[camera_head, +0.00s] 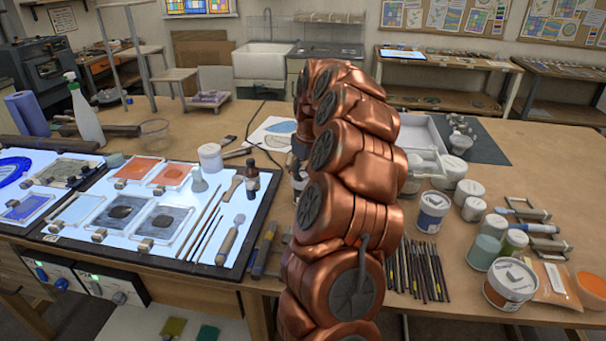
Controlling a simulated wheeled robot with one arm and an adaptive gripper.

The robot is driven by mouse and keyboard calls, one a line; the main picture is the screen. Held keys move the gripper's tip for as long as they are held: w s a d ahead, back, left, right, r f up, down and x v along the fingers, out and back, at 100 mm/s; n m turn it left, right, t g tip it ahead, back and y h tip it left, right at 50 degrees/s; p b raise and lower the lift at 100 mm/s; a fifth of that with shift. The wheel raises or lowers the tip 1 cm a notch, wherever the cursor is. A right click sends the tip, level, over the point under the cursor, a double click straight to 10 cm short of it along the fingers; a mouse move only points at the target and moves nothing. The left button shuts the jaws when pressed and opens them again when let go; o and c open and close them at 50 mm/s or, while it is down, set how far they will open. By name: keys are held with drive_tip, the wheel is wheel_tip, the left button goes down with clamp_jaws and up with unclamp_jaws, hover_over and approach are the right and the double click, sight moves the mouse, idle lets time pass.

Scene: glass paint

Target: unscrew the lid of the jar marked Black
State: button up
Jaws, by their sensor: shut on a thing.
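My copper arm (345,200) rises through the middle of the view and bends over at the top. Behind it, a dark sliver of my gripper (298,164) shows at the arm's left edge, low over the table. I cannot make out a jar marked Black. Several lidded jars stand right of the arm, among them a white jar with a blue label (432,213) and a white jar at the front (510,283); their labels are too small to read.
A lit panel with a dark frame (262,212) on the left holds glass pieces, brushes and a small dark bottle (252,182). Several brushes (420,272) lie right of my arm. A spray bottle (86,118) stands at the left. Bare table shows at the far right.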

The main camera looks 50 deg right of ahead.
drive_tip(key=shift+s+a+f, duration=0.1)
drive_tip(key=shift+f, duration=0.35)
drive_tip(key=shift+r+n+p, duration=0.1)
drive_tip(key=shift+n+p, duration=0.55)
drive_tip(key=shift+n, duration=0.45)
clamp_jaws()
drive_tip(key=n, duration=0.3)
drive_tip(key=shift+y+p, duration=0.4)
